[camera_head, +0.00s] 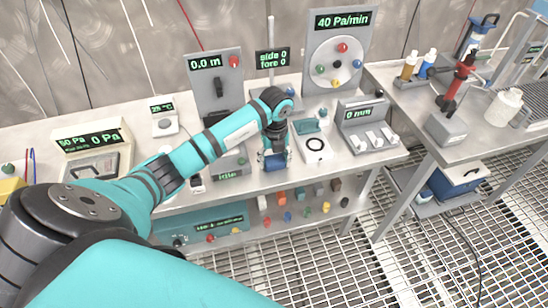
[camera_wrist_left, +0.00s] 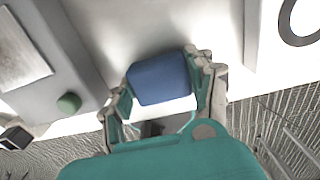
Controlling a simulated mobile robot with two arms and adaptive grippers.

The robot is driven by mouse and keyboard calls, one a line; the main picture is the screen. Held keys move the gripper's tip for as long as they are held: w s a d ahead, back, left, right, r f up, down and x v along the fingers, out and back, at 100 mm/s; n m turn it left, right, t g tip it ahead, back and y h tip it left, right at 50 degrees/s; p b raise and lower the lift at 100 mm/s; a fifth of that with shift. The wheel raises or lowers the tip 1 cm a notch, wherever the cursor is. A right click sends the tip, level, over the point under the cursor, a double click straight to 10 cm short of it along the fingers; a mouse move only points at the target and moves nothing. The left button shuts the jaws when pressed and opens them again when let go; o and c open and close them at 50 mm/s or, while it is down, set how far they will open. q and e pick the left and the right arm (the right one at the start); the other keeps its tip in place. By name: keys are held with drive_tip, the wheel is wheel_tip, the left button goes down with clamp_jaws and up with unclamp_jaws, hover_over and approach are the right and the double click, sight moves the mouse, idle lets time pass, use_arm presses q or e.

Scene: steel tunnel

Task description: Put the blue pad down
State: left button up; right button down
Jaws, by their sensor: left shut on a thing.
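The blue pad (camera_wrist_left: 160,79) is a small rounded block between the two fingers of my left gripper (camera_wrist_left: 165,88) in the left wrist view. The fingers touch it on both sides. In the head view the left gripper (camera_head: 274,160) points down at the front edge of the steel bench (camera_head: 235,182), and the blue pad shows only as a small dark blue patch there. I cannot tell whether the pad touches the bench top. My right gripper is not in view.
A 0 mm panel (camera_head: 368,125) stands further right. Coloured knobs hang below the bench's front edge. A second table (camera_head: 430,110) stands at right.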

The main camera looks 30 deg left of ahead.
sight(275, 160)
use_arm(q)
drive_tip(key=shift+f, duration=0.1)
drive_tip(key=o, duration=0.7)
drive_tip(key=shift+f, duration=0.1)
drive_tip(key=shift+c, duration=0.2)
drive_tip(key=o, duration=0.5)
drive_tip(key=shift+c, duration=0.2)
drive_tip(key=shift+r, duration=0.55)
wheel_tip(275, 160, up, 11)
drive_tip(key=b, duration=0.2)
drive_tip(key=shift+d+r, duration=0.15)
drive_tip(key=shift+d, duration=0.05)
